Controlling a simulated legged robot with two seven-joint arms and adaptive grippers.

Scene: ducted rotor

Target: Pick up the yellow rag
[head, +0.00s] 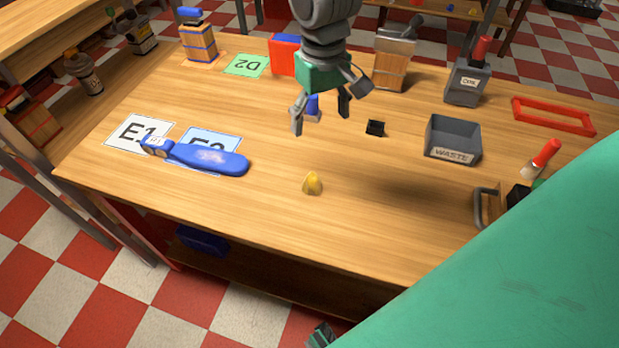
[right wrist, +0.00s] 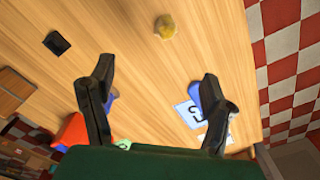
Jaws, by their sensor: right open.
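The yellow rag (head: 312,184) is a small crumpled lump on the wooden table, in the middle near the front edge. It also shows in the right wrist view (right wrist: 165,27), at the top, beyond the fingertips. My right gripper (head: 320,118) is open and empty, above the table and farther back than the rag. Its two dark fingers are spread apart in the right wrist view (right wrist: 157,72). The rag is apart from the fingers, and nothing covers it.
A blue bottle-like object (head: 210,160) lies across the E1 card (head: 125,135) and its neighbour, left of the rag. A small black block (head: 375,128) and a grey WASTE bin (head: 453,134) stand at right. The table around the rag is clear.

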